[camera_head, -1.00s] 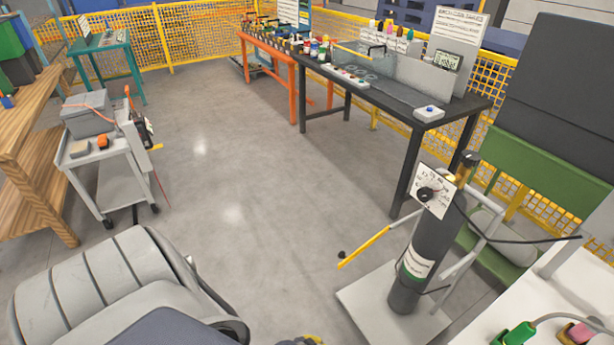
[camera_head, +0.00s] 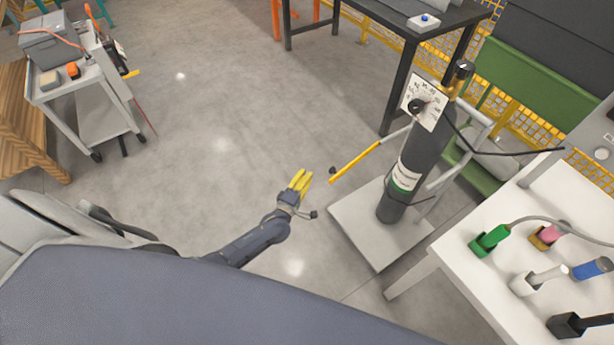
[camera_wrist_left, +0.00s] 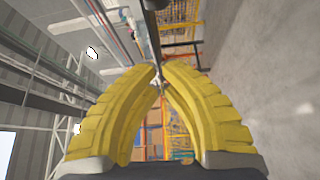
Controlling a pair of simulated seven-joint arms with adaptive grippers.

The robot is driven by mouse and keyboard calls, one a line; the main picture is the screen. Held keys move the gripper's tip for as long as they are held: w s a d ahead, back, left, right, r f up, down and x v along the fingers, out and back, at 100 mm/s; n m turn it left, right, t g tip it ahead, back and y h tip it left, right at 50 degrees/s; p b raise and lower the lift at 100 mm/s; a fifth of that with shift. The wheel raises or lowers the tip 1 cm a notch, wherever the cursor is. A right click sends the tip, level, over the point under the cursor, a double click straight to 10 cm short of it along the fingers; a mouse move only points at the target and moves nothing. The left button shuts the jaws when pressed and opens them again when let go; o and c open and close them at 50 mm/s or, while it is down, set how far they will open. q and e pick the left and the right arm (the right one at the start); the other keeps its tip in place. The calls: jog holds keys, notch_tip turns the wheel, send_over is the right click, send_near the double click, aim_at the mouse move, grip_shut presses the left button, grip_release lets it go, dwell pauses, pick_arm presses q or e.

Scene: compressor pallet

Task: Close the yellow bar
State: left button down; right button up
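The yellow bar (camera_head: 355,162) sticks out to the lower left from the dark gas cylinder's (camera_head: 408,160) pallet, with a dark knob at its free end. A grey rod joins it toward the cylinder. My left gripper (camera_head: 304,173), with yellow fingers, is just left of the bar's knob end in the head view, apart from it in the picture. In the left wrist view its two fingers (camera_wrist_left: 159,68) bow inward and their tips come together, with nothing seen held between them. A dark rod-like shape (camera_wrist_left: 152,25) lies beyond the fingertips. My right gripper is not in view.
The pallet's light base (camera_head: 365,228) stands on the floor. A white table (camera_head: 455,285) with coloured plugs is at lower right, a dark workbench (camera_head: 398,45) behind, and a grey cart (camera_head: 100,85) at left. The floor between is clear.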

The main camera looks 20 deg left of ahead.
pick_arm(q)
jog(key=w+d, duration=0.4)
jog(key=w, duration=0.2)
dwell(0.6)
jog(key=shift+d, duration=0.15)
